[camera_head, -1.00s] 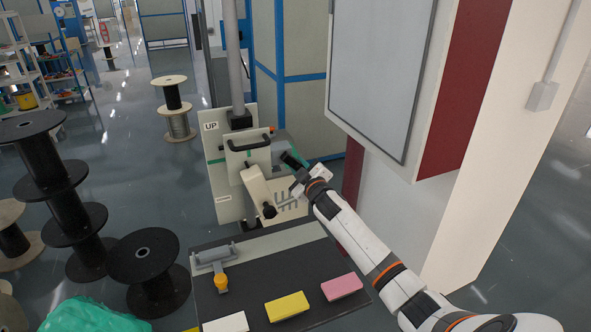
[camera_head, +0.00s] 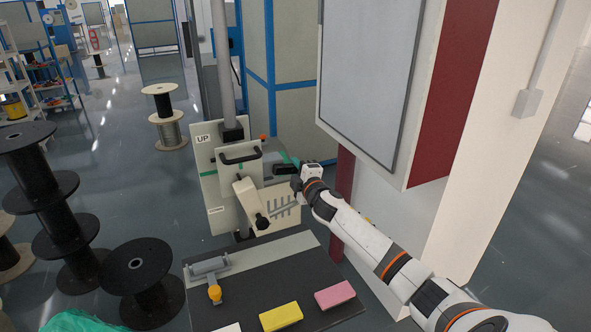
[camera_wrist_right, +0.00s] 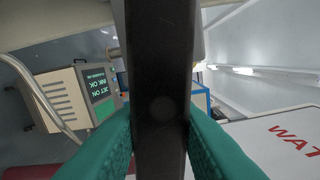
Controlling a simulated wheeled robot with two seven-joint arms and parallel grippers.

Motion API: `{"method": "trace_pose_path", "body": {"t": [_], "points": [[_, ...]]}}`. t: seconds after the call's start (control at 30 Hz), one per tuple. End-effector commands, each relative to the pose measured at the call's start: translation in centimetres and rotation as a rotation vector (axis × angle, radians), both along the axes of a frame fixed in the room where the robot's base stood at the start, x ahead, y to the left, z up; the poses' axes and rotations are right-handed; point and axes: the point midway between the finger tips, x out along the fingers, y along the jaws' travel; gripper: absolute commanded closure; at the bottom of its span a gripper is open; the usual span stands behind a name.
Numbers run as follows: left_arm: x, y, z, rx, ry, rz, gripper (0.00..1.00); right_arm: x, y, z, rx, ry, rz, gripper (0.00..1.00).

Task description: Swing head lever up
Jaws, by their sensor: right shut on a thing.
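The pale machine head (camera_head: 238,165) stands at a grey vertical post, with a black handle across its top and an "UP" label on the panel behind. My right gripper (camera_head: 285,169) is at the right side of the head. In the right wrist view, its teal fingers press on both sides of a dark bar (camera_wrist_right: 160,95), which I take to be the head lever. The head view shows little of this bar, as the gripper hides it. A cream arm (camera_head: 247,202) with a black knob hangs at the head's front. My left gripper is out of view.
A dark table (camera_head: 255,285) in front holds a yellow block (camera_head: 281,317), a pink block (camera_head: 334,294) and a grey roller tool (camera_head: 208,266). A large cabinet (camera_head: 370,80) stands close to my right arm. Black spools (camera_head: 140,270) stand on the left.

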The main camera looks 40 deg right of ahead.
Motion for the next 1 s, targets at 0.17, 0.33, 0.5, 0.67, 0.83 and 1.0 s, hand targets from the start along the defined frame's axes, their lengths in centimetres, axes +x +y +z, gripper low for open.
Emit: {"method": "trace_pose_path", "body": {"t": [0.17, 0.33, 0.5, 0.67, 0.83, 1.0], "points": [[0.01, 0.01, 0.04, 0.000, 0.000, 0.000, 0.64, -0.01, -0.07, 0.09, -0.017, 0.005, -0.002, 1.00], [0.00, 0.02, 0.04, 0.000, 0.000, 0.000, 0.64, -0.01, -0.08, 0.13, -0.020, 0.004, -0.001, 1.00], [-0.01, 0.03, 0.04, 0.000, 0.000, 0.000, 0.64, 0.00, -0.09, 0.16, -0.021, 0.003, -0.001, 0.68], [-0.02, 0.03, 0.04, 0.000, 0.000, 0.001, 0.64, -0.01, -0.06, 0.13, -0.018, 0.003, -0.001, 0.53], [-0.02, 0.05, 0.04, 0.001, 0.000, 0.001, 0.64, 0.00, -0.04, 0.10, -0.015, 0.003, 0.000, 0.53], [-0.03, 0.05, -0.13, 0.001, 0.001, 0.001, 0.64, -0.60, 0.10, 0.01, -0.015, 0.002, 0.001, 0.53]]}}
